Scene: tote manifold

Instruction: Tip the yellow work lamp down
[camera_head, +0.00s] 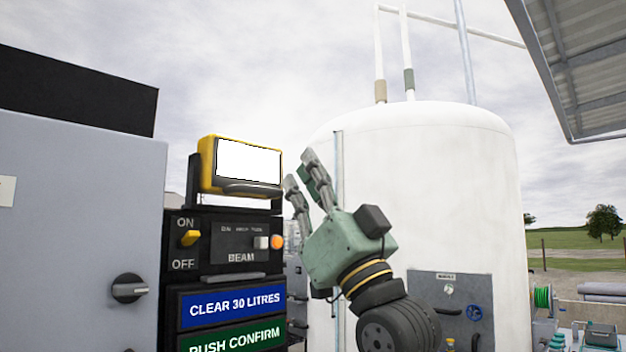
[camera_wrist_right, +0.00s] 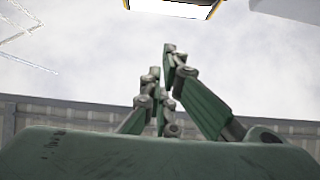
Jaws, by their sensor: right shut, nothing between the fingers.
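The yellow work lamp (camera_head: 207,165) sits on a dark bracket on top of the black control panel, in the left-middle of the head view. Its bright white face is turned toward me, with a grey bar along its lower edge. My right gripper (camera_head: 300,168) is just right of the lamp, pointing up, its fingertips near the height of the lamp face. It is shut and empty, and a small gap shows between it and the lamp. In the right wrist view the lamp (camera_wrist_right: 172,6) shows at the top edge, beyond the fingertips (camera_wrist_right: 162,62). My left gripper is not in view.
Below the lamp are a yellow ON/OFF switch (camera_head: 190,238), an orange light (camera_head: 277,242), a blue sign (camera_head: 232,304) and a green sign (camera_head: 232,338). A grey cabinet (camera_head: 75,230) with a black knob stands left. A large white tank (camera_head: 450,180) stands behind my right arm.

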